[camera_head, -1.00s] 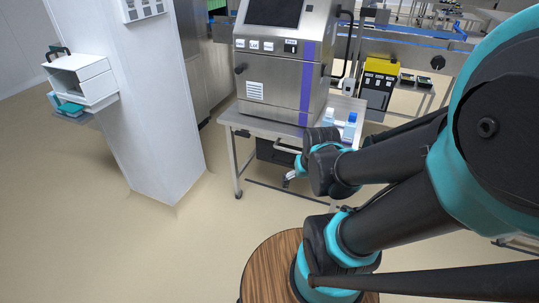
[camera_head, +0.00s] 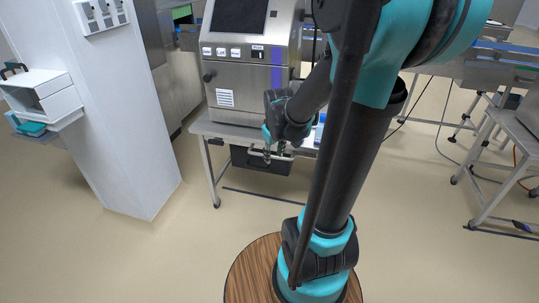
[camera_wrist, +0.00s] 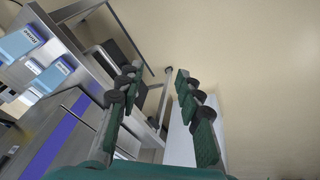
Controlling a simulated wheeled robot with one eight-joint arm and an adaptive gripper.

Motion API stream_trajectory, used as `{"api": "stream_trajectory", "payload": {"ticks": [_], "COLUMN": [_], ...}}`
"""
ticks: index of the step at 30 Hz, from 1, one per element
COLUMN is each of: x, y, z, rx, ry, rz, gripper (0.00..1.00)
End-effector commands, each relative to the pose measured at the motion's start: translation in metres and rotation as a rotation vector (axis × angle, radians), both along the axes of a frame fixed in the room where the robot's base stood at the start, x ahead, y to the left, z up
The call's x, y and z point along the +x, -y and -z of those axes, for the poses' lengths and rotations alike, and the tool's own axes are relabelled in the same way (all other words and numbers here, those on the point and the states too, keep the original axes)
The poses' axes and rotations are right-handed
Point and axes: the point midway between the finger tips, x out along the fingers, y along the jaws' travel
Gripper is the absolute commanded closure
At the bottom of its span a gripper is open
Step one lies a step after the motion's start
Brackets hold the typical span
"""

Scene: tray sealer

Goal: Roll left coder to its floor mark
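The coder (camera_head: 240,72) is a steel cabinet with a dark screen and a purple stripe. It stands on a wheeled steel table (camera_head: 213,129), whose grab bar (camera_head: 285,156) shows below the front edge, partly behind my gripper. A dark line (camera_head: 262,195) lies on the floor in front of the table; I cannot tell whether it is the floor mark. My gripper (camera_head: 274,158) is in front of the table, close to the bar. In the wrist view, my gripper (camera_wrist: 158,76) has its fingers apart, with the table frame and a leg (camera_wrist: 164,98) behind them. I cannot tell whether they touch the bar.
A white pillar (camera_head: 115,110) with a small shelf box (camera_head: 45,100) stands to the left. Blue-labelled bottles (camera_wrist: 20,42) stand on the table. A conveyor (camera_head: 475,68) and another wheeled table (camera_head: 518,135) are at right. Floor (camera_head: 430,235) at the front right is clear.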

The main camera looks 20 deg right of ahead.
Motion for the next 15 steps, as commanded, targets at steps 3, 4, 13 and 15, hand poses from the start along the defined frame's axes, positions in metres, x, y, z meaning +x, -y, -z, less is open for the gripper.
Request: {"api": "stream_trajectory", "payload": {"ticks": [3, 4, 13, 15], "x": [0.049, 0.06, 0.167, 0.186], "y": [0.008, 0.01, 0.031, 0.035], "z": [-0.004, -0.004, 0.01, 0.016], "rx": [-0.049, -0.061, -0.164, -0.181], "ry": [-0.03, -0.039, -0.121, -0.137], "rz": [-0.121, -0.153, -0.463, -0.523], "gripper": [0.64, 0.64, 0.64, 0.64]}}
